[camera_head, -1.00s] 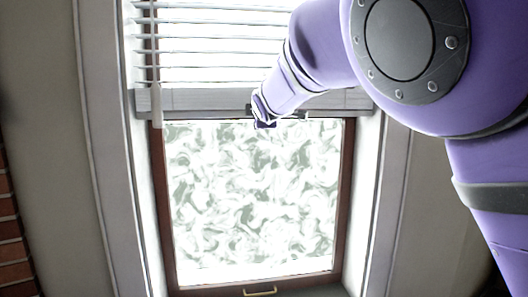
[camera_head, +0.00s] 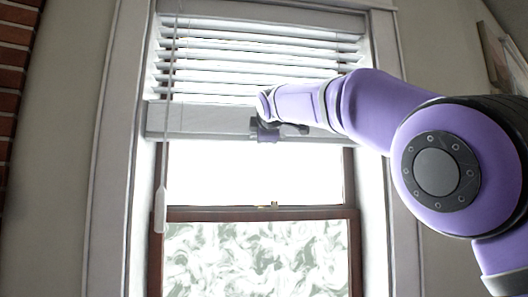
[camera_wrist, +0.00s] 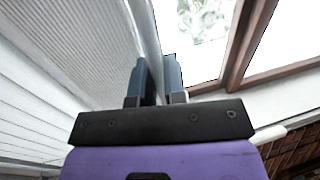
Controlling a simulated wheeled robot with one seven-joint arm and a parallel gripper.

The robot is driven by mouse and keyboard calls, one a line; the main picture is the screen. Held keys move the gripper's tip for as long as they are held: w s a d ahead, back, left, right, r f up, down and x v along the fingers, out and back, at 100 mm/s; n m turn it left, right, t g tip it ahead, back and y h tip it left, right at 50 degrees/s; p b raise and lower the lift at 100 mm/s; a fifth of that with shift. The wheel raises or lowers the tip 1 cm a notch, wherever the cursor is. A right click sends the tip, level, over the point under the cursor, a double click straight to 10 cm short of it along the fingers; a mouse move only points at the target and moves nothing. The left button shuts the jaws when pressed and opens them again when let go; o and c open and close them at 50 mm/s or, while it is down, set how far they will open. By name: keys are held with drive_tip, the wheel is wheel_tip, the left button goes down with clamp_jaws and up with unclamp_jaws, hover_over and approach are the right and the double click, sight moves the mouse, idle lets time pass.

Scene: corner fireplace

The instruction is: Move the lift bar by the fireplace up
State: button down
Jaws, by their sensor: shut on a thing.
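The lift bar (camera_head: 200,119) is the wide grey-white bottom rail of a slatted window blind (camera_head: 230,60). It runs level across the upper part of the window in the head view, above a bright pane. My gripper (camera_head: 266,134) is at the bar's lower edge, right of its middle. In the wrist view, the two dark fingers of my gripper (camera_wrist: 158,72) sit either side of the pale bar (camera_wrist: 145,30) and are shut on it. The exact contact is partly hidden by the fingers.
A brown window frame (camera_head: 240,213) with a small latch stands behind. A thin wand (camera_head: 160,210) hangs at the left. White window casing (camera_head: 112,150) borders both sides. Brick (camera_head: 14,60) shows at the far left, and a picture frame (camera_head: 500,55) at the upper right.

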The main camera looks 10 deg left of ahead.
drive_tip(key=shift+r, duration=1.25)
drive_tip(key=shift+s+r, duration=0.1)
drive_tip(key=c, duration=1.2)
unclamp_jaws()
drive_tip(key=shift+f, duration=0.2)
drive_tip(key=v, duration=1)
drive_tip(key=shift+s, duration=0.3)
